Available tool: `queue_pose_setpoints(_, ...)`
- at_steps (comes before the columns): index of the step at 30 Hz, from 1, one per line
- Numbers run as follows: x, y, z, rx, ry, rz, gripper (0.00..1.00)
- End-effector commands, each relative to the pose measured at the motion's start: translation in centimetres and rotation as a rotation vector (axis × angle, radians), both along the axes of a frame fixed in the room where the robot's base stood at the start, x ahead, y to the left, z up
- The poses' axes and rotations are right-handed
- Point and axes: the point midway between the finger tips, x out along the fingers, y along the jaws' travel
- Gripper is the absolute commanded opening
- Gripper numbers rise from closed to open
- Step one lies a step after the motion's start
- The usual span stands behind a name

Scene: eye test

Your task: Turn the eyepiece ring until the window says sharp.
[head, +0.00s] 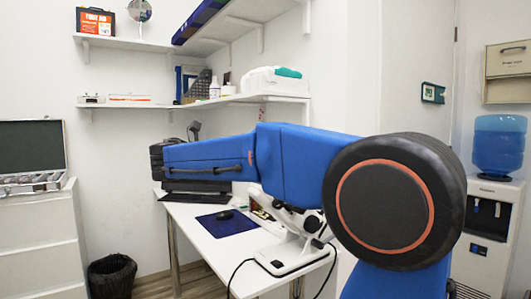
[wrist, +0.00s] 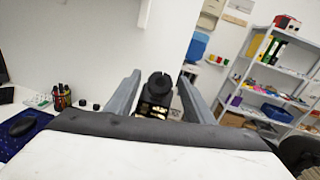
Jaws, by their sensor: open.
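A white and black optical instrument (head: 296,222) stands on the white table, its upper part hidden behind my blue arm in the head view. In the wrist view a round black eyepiece (wrist: 158,84) shows ahead, with brassy parts below it. I cannot make out a separate ring on it. My gripper (wrist: 159,76) is open, with one grey finger on each side of the eyepiece as seen in the picture. I cannot tell how far the fingers reach along it, and no contact shows.
The white table (head: 190,220) holds a dark blue mouse pad (head: 228,224) with a mouse. A black bin (head: 112,277) is on the floor, and a water dispenser (head: 487,225) stands at the right.

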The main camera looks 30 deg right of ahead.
Motion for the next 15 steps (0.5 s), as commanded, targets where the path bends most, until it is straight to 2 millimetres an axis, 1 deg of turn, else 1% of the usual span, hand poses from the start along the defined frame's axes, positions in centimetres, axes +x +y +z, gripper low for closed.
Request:
queue_pose_setpoints(1, 0.0, -0.9, 0.0, 0.000, 0.000, -0.004, 0.48)
queue_pose_setpoints(6, 0.4, -3.1, 0.0, 0.000, 0.000, -0.003, 0.48)
queue_pose_setpoints(10, 0.6, -4.3, 0.0, -0.001, 0.000, -0.003, 0.48)
queue_pose_setpoints(15, 0.7, -5.0, 0.0, -0.001, 0.000, -0.001, 0.48)
